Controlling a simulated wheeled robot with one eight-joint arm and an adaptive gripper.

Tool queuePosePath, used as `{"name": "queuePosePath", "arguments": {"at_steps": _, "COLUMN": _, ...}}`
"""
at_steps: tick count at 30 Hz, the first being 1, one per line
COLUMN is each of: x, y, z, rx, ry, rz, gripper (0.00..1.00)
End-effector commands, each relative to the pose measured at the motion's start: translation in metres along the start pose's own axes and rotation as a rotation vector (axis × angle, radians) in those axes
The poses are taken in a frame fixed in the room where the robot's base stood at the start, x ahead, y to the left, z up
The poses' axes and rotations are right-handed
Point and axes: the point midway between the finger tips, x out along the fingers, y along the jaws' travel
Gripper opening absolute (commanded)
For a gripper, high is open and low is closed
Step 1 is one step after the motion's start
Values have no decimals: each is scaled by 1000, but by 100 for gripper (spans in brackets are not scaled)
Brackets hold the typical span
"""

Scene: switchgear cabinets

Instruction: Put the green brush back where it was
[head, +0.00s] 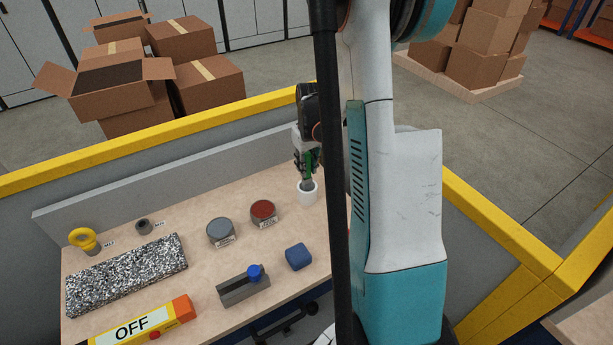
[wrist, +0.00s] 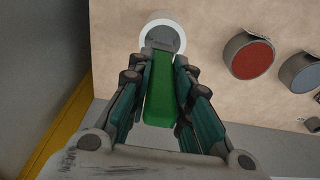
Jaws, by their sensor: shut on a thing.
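The green brush (wrist: 160,92) is between the fingers of my gripper (wrist: 160,110) in the wrist view, and the fingers are shut on it. Its far, grey end reaches the opening of a white cup (wrist: 178,28) and appears to be inside the rim. In the head view the brush (head: 309,168) is roughly upright over the white cup (head: 308,194), with its lower end at the cup's mouth. My gripper (head: 307,160) is just above the cup at the back right of the table. How deep the brush sits in the cup is hidden.
The table (head: 190,215) also holds a red-topped tin (head: 263,213), a grey-topped tin (head: 220,232), a blue block (head: 298,257), a grey fixture with a blue knob (head: 243,286), a speckled slab (head: 127,273), a yellow ring (head: 84,239) and an OFF box (head: 140,326). A grey wall (head: 170,180) edges the back.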

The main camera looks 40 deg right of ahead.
Motion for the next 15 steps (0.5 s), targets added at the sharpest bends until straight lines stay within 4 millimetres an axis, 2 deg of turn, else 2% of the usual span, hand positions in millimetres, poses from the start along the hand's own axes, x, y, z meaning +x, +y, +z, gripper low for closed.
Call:
{"name": "queuePosePath", "arguments": {"at_steps": 9, "x": 40, "y": 0, "z": 4, "rx": 0, "ry": 0, "rz": 0, "gripper": 0}}
{"name": "queuePosePath", "arguments": {"at_steps": 15, "x": 41, "y": 0, "z": 5, "rx": 0, "ry": 0, "rz": 0, "gripper": 0}}
